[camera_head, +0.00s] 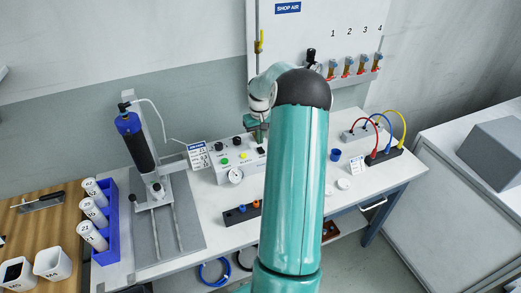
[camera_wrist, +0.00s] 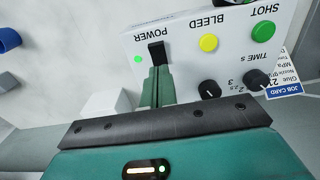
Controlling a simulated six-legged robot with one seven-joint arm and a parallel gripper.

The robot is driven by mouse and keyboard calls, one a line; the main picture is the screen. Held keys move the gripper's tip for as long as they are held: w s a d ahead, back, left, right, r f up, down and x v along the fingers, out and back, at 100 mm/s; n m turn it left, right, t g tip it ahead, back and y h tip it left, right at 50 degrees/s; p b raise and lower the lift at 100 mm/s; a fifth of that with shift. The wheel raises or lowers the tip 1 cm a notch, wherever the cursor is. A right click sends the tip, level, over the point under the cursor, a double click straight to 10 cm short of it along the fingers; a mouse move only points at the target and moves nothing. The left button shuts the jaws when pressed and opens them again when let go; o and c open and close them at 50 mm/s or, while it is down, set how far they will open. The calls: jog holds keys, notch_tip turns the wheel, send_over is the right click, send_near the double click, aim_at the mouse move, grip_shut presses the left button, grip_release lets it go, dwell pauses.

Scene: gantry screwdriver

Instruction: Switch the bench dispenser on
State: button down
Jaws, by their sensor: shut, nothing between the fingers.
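The bench dispenser (camera_head: 222,174) is a white box on the bench, with a gauge, knobs and buttons. Its panel (camera_wrist: 180,72) fills much of the wrist view, upside down. The black POWER switch (camera_wrist: 156,50) has a bright green light (camera_wrist: 138,59) beside it. A yellow BLEED button (camera_wrist: 208,42), a green SHOT button (camera_wrist: 263,31) and TIME knobs (camera_wrist: 257,79) are also there. My gripper (camera_wrist: 157,72) is shut and empty, its fingertips right by the POWER switch; I cannot tell whether they touch it. My arm hides part of the dispenser's right side in the head view.
A job card (camera_wrist: 284,89) stands by the dispenser. A stand with a blue-and-black syringe (camera_head: 135,140) is left of it. A blue rack with several white tubes (camera_head: 108,210) is further left. Cables on a black block (camera_head: 384,157) and a blue cup (camera_head: 336,155) are right of my arm.

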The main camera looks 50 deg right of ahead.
aim_at(259, 148)
jog(key=shift+r, duration=2.25)
jog(key=w+a+r+n+t+h, duration=0.1)
jog(key=a+r+n, duration=0.1)
jog(key=a+r, duration=0.85)
jog(key=w+a+r+n+t+h, duration=0.15)
jog(key=a+r, duration=0.35)
jog(key=a, duration=1.1)
jog(key=s+a+r+n+t+y, duration=0.1)
jog(key=s+a, duration=0.7)
jog(key=a, duration=0.3)
jog(key=s+a+r+n+t+y, duration=0.1)
jog(key=s+a+t, duration=0.1)
jog(key=s+a, duration=0.6)
jog(key=a, duration=0.3)
jog(key=shift+s+r, duration=0.3)
jog(key=shift+r, duration=0.05)
